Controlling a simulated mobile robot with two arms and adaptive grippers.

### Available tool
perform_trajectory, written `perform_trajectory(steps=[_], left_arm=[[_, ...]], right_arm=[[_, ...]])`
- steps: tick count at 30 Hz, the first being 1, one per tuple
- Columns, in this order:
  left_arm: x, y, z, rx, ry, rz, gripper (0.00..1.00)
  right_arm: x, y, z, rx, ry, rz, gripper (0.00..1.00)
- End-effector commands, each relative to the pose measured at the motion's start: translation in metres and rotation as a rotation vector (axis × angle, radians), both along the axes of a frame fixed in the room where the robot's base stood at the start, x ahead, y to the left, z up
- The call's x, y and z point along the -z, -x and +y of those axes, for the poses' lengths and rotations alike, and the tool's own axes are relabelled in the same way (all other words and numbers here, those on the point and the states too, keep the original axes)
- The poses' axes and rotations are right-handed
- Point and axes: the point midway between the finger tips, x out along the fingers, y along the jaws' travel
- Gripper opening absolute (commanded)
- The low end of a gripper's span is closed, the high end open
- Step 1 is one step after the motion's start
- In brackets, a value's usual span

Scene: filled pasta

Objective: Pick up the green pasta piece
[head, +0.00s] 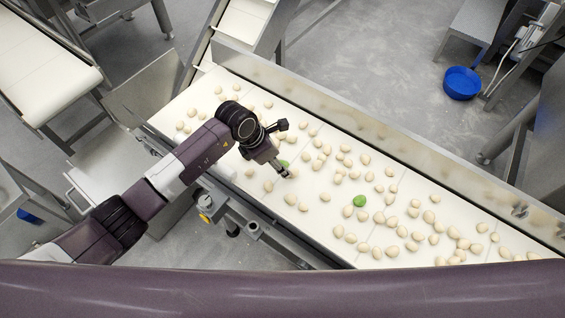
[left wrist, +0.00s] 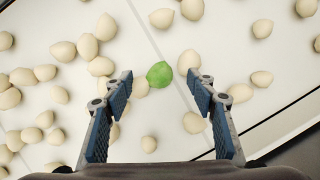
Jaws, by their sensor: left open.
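One green pasta piece (head: 284,163) lies on the white conveyor belt, partly hidden by my left gripper (head: 285,173) in the head view. A second green pasta piece (head: 360,201) lies farther right on the belt, among pale pieces. In the left wrist view one green piece (left wrist: 159,74) shows ahead of and between the blue-padded fingertips of my left gripper (left wrist: 158,92). The fingers are apart with nothing held. A pale piece (left wrist: 139,88) lies right beside the green one, at its left. My right gripper is not in view.
Many pale pasta pieces (head: 385,220) are scattered over the belt (head: 310,215). A raised metal side wall (head: 350,110) runs along the belt's far edge, and a rail runs along its near edge. A blue bowl (head: 462,83) is on the floor at upper right.

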Motion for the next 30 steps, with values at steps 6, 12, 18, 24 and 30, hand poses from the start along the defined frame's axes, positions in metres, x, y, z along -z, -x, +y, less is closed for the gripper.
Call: perform_trajectory(steps=[6, 12, 18, 24, 30], left_arm=[[0.0040, -0.0010, -0.0015, 0.001, 0.000, -0.002, 0.52], [0.0038, -0.0008, -0.0015, 0.001, 0.001, -0.001, 0.38], [0.0038, -0.0007, -0.0015, 0.001, 0.001, -0.001, 0.22], [0.0037, -0.0007, -0.0014, 0.001, 0.001, -0.001, 0.22], [-0.0004, -0.0011, -0.0017, 0.001, 0.001, -0.002, 0.22]], right_arm=[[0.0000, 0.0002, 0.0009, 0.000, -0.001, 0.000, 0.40], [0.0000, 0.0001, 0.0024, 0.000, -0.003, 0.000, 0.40], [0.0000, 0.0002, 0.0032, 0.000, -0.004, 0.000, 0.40], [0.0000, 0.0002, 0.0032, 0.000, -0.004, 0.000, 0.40], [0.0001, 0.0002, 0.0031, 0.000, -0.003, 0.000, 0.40]])
